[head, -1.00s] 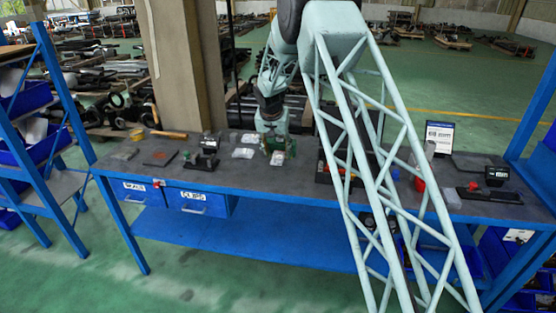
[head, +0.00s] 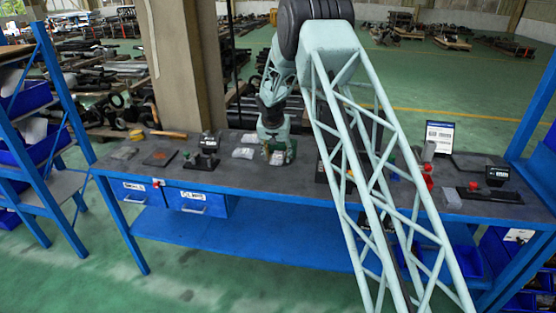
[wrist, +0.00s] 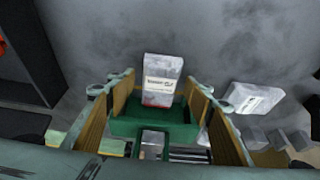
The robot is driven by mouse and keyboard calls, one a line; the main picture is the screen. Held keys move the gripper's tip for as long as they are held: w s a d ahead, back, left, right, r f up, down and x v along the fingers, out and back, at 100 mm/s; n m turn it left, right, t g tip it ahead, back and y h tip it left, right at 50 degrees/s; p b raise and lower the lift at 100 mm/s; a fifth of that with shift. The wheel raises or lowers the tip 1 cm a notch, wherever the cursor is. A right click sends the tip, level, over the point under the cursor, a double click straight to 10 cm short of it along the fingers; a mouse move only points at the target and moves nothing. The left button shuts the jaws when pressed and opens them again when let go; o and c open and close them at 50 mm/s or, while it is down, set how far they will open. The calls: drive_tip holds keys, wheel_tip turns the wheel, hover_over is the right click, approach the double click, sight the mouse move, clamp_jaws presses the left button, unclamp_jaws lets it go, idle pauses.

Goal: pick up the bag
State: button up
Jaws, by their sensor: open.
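A small pale bag (wrist: 163,72) with a printed label lies on the grey bench top, between and just beyond the fingertips in the wrist view. In the head view a pale bag (head: 277,158) shows at the gripper. My gripper (wrist: 160,92) is open, with one yellow-padded finger on each side of the bag and visible gaps. In the head view my gripper (head: 275,150) is low over the bench. Another pale labelled bag (wrist: 252,98) lies just right of the right finger.
The bench (head: 130,170) also holds a dark device (head: 204,150) to the left, a sign (head: 439,137) and a dark device (head: 496,176) at the right. Pale bags (head: 243,153) lie left of my gripper. A blue shelf (head: 60,110) stands at the left.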

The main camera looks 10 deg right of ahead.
drive_tip(key=shift+w+f, duration=0.1)
drive_tip(key=shift+f, duration=0.05)
idle(0.5)
drive_tip(key=c, duration=1)
